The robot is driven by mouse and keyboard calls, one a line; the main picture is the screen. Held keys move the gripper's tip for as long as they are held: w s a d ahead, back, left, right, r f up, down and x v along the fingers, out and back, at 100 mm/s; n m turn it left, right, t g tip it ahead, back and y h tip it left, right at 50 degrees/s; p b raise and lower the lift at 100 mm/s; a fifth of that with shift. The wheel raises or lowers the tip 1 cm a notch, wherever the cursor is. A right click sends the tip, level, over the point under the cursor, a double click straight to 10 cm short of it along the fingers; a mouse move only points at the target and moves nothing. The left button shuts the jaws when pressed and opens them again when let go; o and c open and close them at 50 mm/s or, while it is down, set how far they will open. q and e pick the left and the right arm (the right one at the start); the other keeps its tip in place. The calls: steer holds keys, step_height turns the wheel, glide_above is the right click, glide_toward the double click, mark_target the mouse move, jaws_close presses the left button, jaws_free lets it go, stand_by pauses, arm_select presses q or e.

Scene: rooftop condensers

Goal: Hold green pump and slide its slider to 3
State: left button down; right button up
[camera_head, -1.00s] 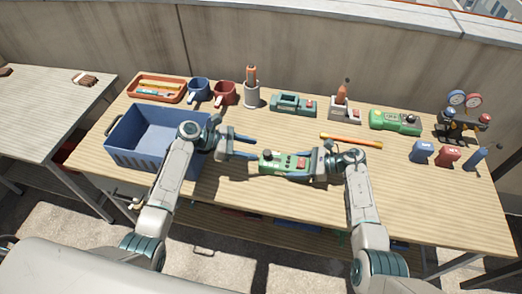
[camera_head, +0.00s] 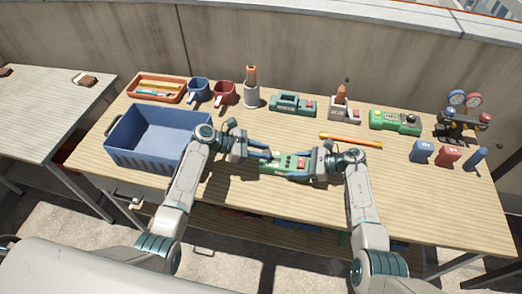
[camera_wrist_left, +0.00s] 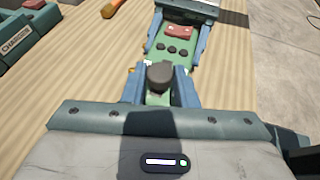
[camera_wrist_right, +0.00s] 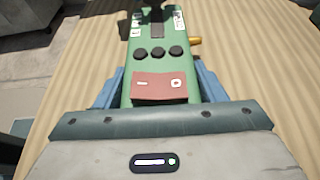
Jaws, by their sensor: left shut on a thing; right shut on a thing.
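The green pump (camera_head: 289,160) is held level over the front middle of the table. My right gripper (camera_wrist_right: 155,90) is shut across its right end, beside the red rocker switch (camera_wrist_right: 158,87). My left gripper (camera_wrist_left: 160,88) is at the other end, its fingers closed on both sides of the dark round slider knob (camera_wrist_left: 160,75). Several black buttons (camera_wrist_right: 158,53) lie between switch and slider slot (camera_wrist_right: 157,30). White labels flank the slot, but their numbers are too small to read. The knob's setting cannot be told.
A blue crate (camera_head: 115,140) stands to the left. A second green device (camera_head: 394,122), a teal device (camera_head: 292,104) and an orange-yellow stick (camera_head: 350,140) lie behind. Blue and red blocks (camera_head: 447,156) stand at right. The table front is clear.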

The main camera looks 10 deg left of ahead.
mark_target(272, 160)
arm_select(q)
steer(key=shift+d, duration=1.95)
steer(key=c, duration=1.1)
jaws_free()
steer(key=shift+c, duration=0.2)
steer(key=shift+a, duration=0.1)
steer(key=v, duration=1.2)
steer(key=shift+f, duration=0.1)
